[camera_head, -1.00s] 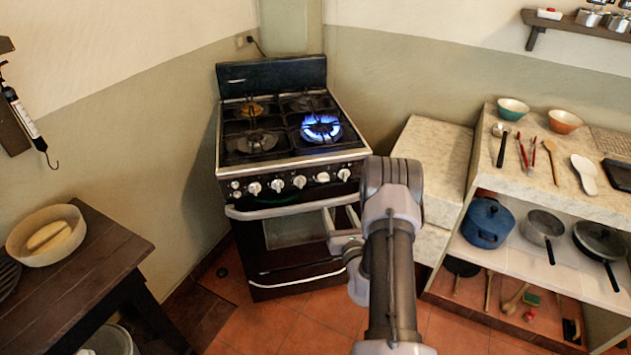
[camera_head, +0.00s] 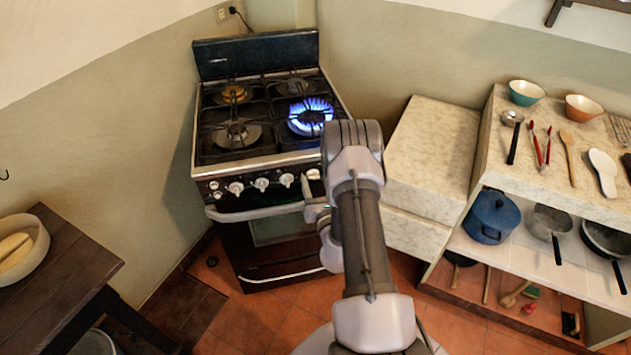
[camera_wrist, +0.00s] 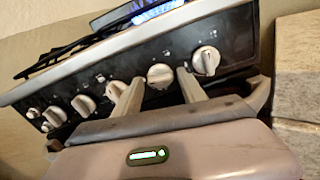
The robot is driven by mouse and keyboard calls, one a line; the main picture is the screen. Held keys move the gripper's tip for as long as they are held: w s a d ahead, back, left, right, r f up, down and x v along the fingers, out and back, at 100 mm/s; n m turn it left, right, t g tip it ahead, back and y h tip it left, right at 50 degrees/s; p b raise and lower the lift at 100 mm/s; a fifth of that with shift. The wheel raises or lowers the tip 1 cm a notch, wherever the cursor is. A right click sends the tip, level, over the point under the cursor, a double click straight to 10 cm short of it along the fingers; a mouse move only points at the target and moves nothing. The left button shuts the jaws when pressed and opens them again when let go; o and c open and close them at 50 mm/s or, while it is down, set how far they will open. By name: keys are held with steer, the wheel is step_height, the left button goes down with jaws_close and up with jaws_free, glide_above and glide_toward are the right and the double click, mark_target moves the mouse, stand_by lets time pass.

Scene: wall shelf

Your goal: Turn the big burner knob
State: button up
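The stove (camera_head: 262,157) stands in the corner with a row of white knobs on its dark front panel. The front right burner (camera_head: 310,115) is lit with a blue flame. In the wrist view my gripper (camera_wrist: 159,79) is open, one finger on each side of a white knob (camera_wrist: 160,75); contact with it cannot be told. Another white knob (camera_wrist: 207,60) is to its right, and several more run to the left. In the head view my gripper (camera_head: 309,191) is at the right part of the panel, and my arm hides the panel's right end.
The oven handle (camera_head: 250,214) runs below the knobs. A stone block (camera_head: 435,150) stands close to the right of the stove. Shelves with pots, including a blue one (camera_head: 491,217), are at the right. A dark wooden table (camera_head: 75,262) is at the lower left.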

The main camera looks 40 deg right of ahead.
jaws_close()
steer(key=shift+m, duration=0.3)
steer(key=m+p, duration=0.2)
steer(key=m, duration=0.2)
steer(key=shift+r, duration=0.1)
steer(key=m+p, duration=0.1)
steer(key=m, duration=0.2)
steer(key=shift+d+m, duration=0.1)
steer(key=shift+m, duration=0.2)
steer(key=m+p, duration=0.1)
steer(key=m, duration=0.3)
steer(key=shift+f+m, duration=0.2)
steer(key=shift+m, duration=1.8)
steer(key=shift+p, duration=0.3)
